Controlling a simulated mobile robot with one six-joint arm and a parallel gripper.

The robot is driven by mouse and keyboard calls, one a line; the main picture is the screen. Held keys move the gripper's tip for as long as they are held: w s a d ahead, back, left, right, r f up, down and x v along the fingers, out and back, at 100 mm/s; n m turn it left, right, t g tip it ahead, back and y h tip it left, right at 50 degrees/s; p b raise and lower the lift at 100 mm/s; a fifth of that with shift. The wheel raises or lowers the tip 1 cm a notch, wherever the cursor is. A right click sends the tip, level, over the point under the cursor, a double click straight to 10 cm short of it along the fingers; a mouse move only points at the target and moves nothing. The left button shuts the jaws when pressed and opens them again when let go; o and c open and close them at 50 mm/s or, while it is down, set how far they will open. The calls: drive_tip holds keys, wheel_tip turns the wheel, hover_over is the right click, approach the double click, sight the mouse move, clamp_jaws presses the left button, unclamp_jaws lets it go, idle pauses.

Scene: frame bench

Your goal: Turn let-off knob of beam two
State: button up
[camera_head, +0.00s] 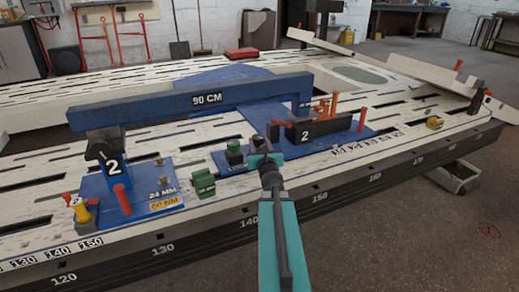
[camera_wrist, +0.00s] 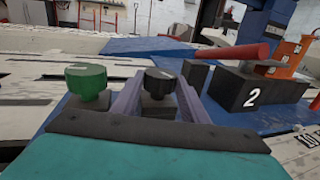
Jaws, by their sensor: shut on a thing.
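Beam two is a blue beam (camera_head: 215,98) marked 90 CM. A black block (camera_head: 330,127) marked 2 sits at its right end; it also shows in the wrist view (camera_wrist: 262,90). In the wrist view, a black knob (camera_wrist: 160,80) stands between the fingers of my gripper (camera_wrist: 158,98), which is shut on it. A green knob (camera_wrist: 87,82) stands just left of the fingers, outside them; it also shows in the head view (camera_head: 234,153). No label shows which knob is the let-off.
A red lever (camera_wrist: 237,54) reaches over the black block, close right of my gripper. Orange fittings (camera_head: 333,104) stand behind it. A green block (camera_head: 203,184) sits on the white slotted bench (camera_head: 225,207) to the left. A blue plate (camera_head: 148,208) marked 24 MM lies farther left.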

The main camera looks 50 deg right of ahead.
sight(258, 142)
drive_tip(key=shift+b, duration=0.3)
idle(0.4)
drive_tip(key=o, duration=1.1)
drive_tip(key=shift+c, duration=0.2)
drive_tip(key=shift+s+a+r+p, duration=0.1)
drive_tip(key=shift+s+a+p, duration=0.2)
drive_tip(key=shift+p, duration=0.9)
drive_tip(key=shift+a+p, duration=0.1)
drive_tip(key=shift+p, duration=0.2)
drive_tip(key=p+v, duration=0.1)
drive_tip(key=p, duration=0.2)
drive_tip(key=shift+s+a+p, duration=0.15)
drive_tip(key=shift+s+p, duration=0.15)
drive_tip(key=shift+s, duration=0.05)
drive_tip(key=shift+p, duration=0.6)
drive_tip(key=p, duration=0.4)
drive_tip(key=shift+s+a+p, duration=0.35)
drive_tip(key=shift+a+p, duration=0.05)
drive_tip(key=p+v, duration=0.1)
drive_tip(key=p, duration=0.5)
drive_tip(key=shift+s+a, duration=0.15)
drive_tip(key=shift+s, duration=0.2)
